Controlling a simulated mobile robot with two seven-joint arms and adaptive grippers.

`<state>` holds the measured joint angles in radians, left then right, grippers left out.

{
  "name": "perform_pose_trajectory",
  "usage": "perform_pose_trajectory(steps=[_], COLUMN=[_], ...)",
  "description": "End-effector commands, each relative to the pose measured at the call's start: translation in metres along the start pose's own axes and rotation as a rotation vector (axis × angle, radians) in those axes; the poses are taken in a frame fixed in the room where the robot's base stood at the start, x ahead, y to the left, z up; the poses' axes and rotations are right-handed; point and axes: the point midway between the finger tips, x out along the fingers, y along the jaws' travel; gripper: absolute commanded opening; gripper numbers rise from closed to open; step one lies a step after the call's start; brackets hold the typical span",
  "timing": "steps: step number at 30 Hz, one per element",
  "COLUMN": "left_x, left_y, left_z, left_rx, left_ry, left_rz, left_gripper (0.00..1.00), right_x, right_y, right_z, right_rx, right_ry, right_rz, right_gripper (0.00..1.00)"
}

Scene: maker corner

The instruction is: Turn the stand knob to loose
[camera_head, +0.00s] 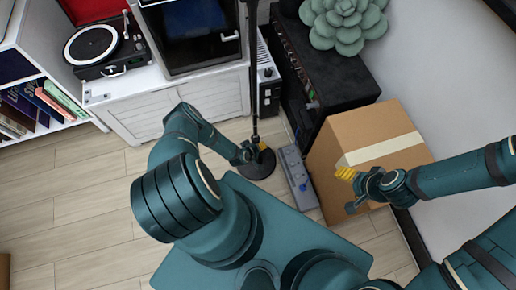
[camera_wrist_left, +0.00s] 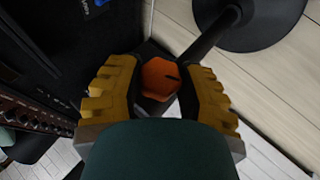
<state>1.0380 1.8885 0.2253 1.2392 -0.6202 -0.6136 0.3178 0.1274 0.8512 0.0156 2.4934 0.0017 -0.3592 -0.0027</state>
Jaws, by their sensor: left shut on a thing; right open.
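The stand has a thin black pole (camera_head: 254,85) rising from a round black base (camera_head: 258,168) on the floor. In the left wrist view the pole and the base (camera_wrist_left: 262,22) run off at the upper right. The orange stand knob (camera_wrist_left: 158,78) shows between the yellow fingers of my left gripper (camera_wrist_left: 160,88), which is shut on it. A dark mark shows on the knob's face. In the head view my left gripper (camera_head: 256,149) is beside the pole, just above the base, and the knob is hidden there. My right gripper (camera_head: 348,187) is open and empty, in front of the cardboard box.
A cardboard box (camera_head: 340,135) stands right of the stand, with a grey power strip (camera_head: 298,180) on the floor between. A black amplifier (camera_head: 325,85) and a white cabinet (camera_head: 190,103) with a record player (camera_head: 95,45) nearby stand behind.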

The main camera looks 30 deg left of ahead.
Motion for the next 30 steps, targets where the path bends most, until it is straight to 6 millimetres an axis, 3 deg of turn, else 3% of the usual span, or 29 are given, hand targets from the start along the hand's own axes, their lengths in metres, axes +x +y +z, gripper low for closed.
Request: perform_pose_trajectory(steps=[15, 30], left_x=[0.0007, 0.0006], left_y=[-0.0023, -0.0017], left_z=[-0.0004, -0.0012], left_rx=[-0.105, -0.142], left_ry=[0.002, 0.002], left_rz=[0.263, 0.350], left_gripper=[0.03, 0.03], right_x=[0.0002, 0.0001], right_y=[0.0001, 0.0000], right_z=[0.0000, 0.0000], right_rx=[0.000, 0.000], right_ry=[0.000, 0.000], right_rz=[0.000, 0.000], right_gripper=[0.70, 0.70])
